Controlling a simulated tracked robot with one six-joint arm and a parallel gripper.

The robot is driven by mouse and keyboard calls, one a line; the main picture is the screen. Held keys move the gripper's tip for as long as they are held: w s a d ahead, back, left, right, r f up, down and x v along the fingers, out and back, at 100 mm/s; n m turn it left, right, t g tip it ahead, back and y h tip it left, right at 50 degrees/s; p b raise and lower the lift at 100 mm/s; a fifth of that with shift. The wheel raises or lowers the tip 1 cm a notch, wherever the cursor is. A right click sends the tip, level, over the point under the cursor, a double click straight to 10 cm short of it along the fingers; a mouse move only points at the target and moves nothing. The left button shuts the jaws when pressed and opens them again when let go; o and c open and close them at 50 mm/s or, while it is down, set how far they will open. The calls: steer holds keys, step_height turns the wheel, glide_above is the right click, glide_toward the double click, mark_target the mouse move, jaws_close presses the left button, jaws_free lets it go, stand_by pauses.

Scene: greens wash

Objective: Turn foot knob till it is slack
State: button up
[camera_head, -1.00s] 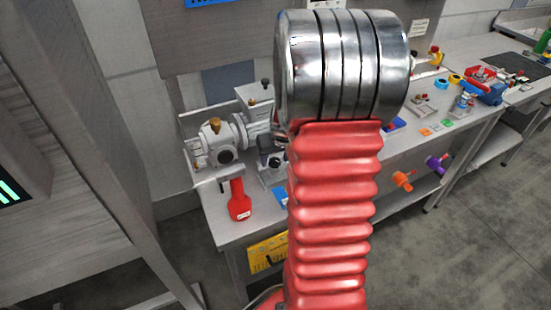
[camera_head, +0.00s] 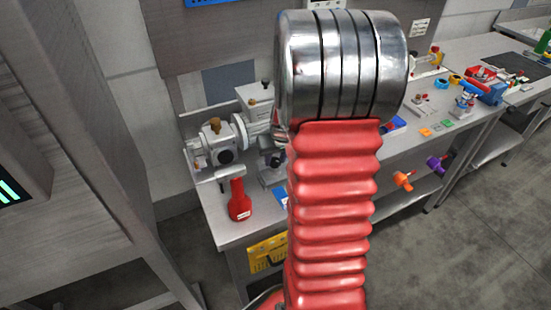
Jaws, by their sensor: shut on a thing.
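A grey metal machine (camera_head: 222,146) with a round flange and a brown knob (camera_head: 215,125) on top stands on the left part of the bench. A small grey foot (camera_head: 271,178) stands on the bench to its right, with a dark part (camera_head: 277,160) above it, close to the edge of my arm. I cannot make out for sure which part is the foot knob. My arm, with red bellows and a shiny metal joint, covers the middle of the view. My gripper is hidden behind it, and so is whatever it touches.
A red tool (camera_head: 239,200) stands at the bench's front left. A yellow panel (camera_head: 267,252) hangs below the bench edge. Small parts and a blue-red vise (camera_head: 487,92) lie farther right.

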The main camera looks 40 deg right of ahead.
steer(key=shift+w+a+m+g+h, duration=0.1)
steer(key=shift+a+m+g+h, duration=0.15)
steer(key=shift+m, duration=0.65)
steer(key=shift+w+m+g+h, duration=0.15)
steer(key=shift+m+h, duration=0.2)
steer(key=shift+m, duration=0.55)
steer(key=shift+s, duration=0.1)
steer(key=o, duration=1)
steer(key=shift+o, duration=0.2)
steer(key=shift+r, duration=0.1)
steer(key=v, duration=1.3)
steer(key=shift+s+r, duration=0.2)
steer(key=shift+a, duration=0.2)
